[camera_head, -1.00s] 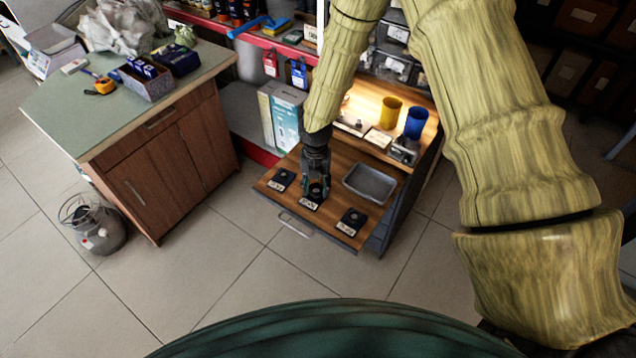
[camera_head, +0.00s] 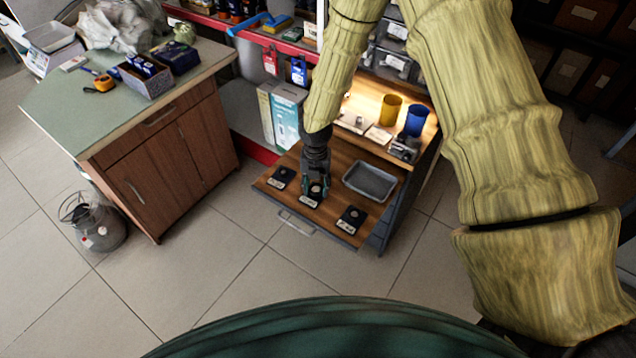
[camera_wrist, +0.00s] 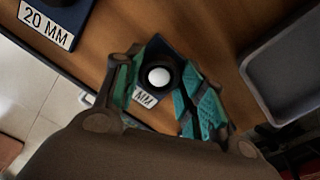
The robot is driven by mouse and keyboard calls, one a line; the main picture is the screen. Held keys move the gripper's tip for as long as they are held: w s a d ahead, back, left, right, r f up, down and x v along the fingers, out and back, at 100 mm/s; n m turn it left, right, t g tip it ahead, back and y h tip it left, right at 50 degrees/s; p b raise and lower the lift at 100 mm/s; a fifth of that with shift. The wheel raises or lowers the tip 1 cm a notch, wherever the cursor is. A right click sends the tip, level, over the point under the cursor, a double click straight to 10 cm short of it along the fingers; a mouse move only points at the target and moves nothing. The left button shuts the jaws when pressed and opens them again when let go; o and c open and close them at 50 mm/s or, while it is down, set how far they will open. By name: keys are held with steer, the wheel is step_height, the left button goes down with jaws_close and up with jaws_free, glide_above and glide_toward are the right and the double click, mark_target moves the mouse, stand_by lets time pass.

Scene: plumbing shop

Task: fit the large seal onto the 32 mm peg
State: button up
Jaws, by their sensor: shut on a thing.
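My gripper (camera_wrist: 160,92) points down over the middle plate on the pull-out wooden board, and it also shows in the head view (camera_head: 315,187). Its green-padded fingers are shut on a dark ring, the large seal (camera_wrist: 158,94). A pale round peg top (camera_wrist: 158,77) shows inside the ring. I cannot tell how far down the peg the ring sits. The middle plate's label (camera_wrist: 144,97) reads "MM"; its number is hidden by a finger. The plate labelled 20 MM (camera_wrist: 46,25) lies at the upper left of the wrist view.
A grey tray (camera_head: 370,182) lies behind the plates, right of my gripper. Another dark plate (camera_head: 352,218) lies at the board's right front. Yellow (camera_head: 390,110) and blue (camera_head: 415,121) cups stand behind. The green-topped counter (camera_head: 130,95) is to the left.

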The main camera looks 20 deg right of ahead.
steer(key=o, duration=0.5)
steer(key=shift+c, duration=0.2)
step_height(320, 180, up, 11)
steer(key=p, duration=0.9)
stand_by(0.4)
stand_by(0.5)
